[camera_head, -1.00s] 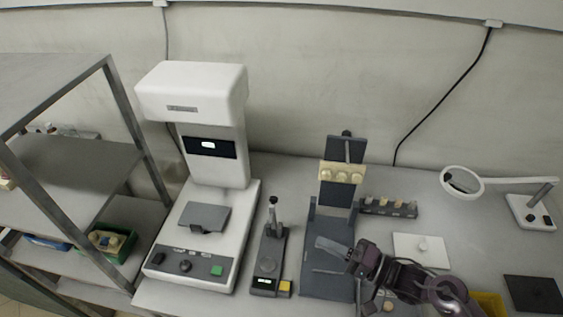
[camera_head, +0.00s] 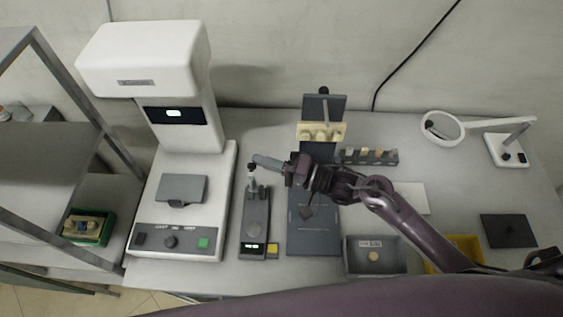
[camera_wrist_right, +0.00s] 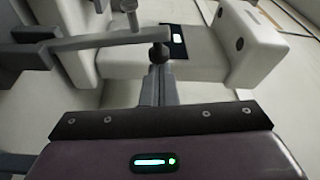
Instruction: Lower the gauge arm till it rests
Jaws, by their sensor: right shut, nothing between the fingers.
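The gauge (camera_head: 255,223) is a slim grey instrument with a lit display at its front, standing right of the big white machine. Its upright post and thin arm carry a dark round knob (camera_head: 252,168) at the back end. My right gripper (camera_head: 257,160) comes in from the right, shut and empty, with its fingertips at the knob. In the right wrist view the dark knob (camera_wrist_right: 158,53) lies just past the shut fingers (camera_wrist_right: 159,85), by a grey bar (camera_wrist_right: 100,44). I cannot tell whether they touch. My left gripper is out of view.
The white machine (camera_head: 188,150) stands close left of the gauge. A dark stand (camera_head: 315,233), a grey bin (camera_head: 375,258) and a yellow bin (camera_head: 455,250) are to the right. A magnifier (camera_head: 442,127) stands at the back right. A yellow block (camera_head: 272,250) sits beside the gauge.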

